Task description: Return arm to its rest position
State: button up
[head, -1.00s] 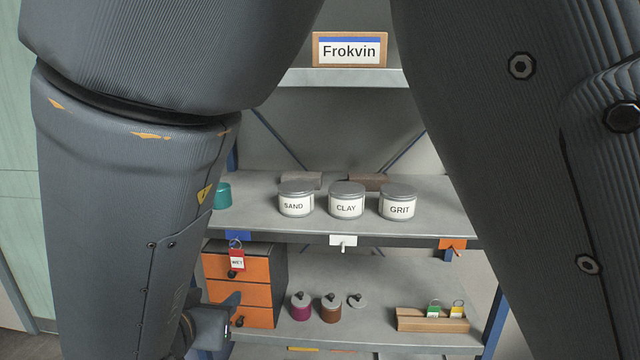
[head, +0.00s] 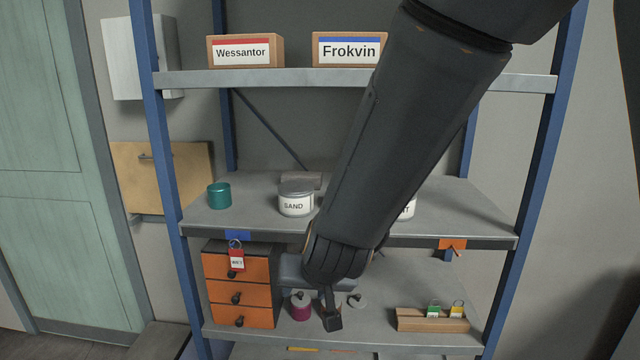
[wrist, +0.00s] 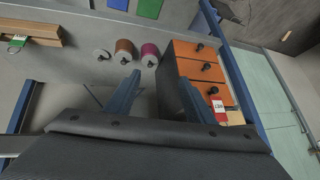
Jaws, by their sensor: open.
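My arm reaches down across the head view from the top right, in front of the shelf unit. My gripper (head: 332,316) is at its lower end, by the lower shelf. In the wrist view my gripper (wrist: 160,95) shows two spread fingers with nothing held between them. In the head view my arm hides the clay jar, most of the grit jar (head: 408,208) and the brown knobbed pot, which shows in the wrist view (wrist: 124,47).
The orange drawer unit (head: 238,290) and purple pot (head: 300,306) stand left of my gripper; a wooden key rack (head: 418,321) is to its right. The sand jar (head: 296,203) and teal pot (head: 219,196) stand on the middle shelf. Blue posts (head: 545,170) flank the shelves.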

jog(key=s+d+f+g+h, duration=0.1)
jog(key=s+d+g, duration=0.1)
jog(key=s+d, duration=0.2)
jog(key=s+d+f+g, duration=0.1)
jog(key=s+d+g, duration=0.1)
jog(key=d, duration=0.9)
jog(key=s+d+f+g+h, duration=0.1)
jog(key=s+d, duration=0.4)
jog(key=d, duration=0.2)
jog(key=shift+s+d+m+g+h, duration=0.2)
jog(key=shift+s+m+g+h, duration=0.1)
jog(key=shift+s+g, duration=0.1)
jog(key=shift+w, duration=0.1)
jog(key=c, duration=0.4)
jog(key=shift+a, duration=0.15)
jog(key=shift+c, duration=0.3)
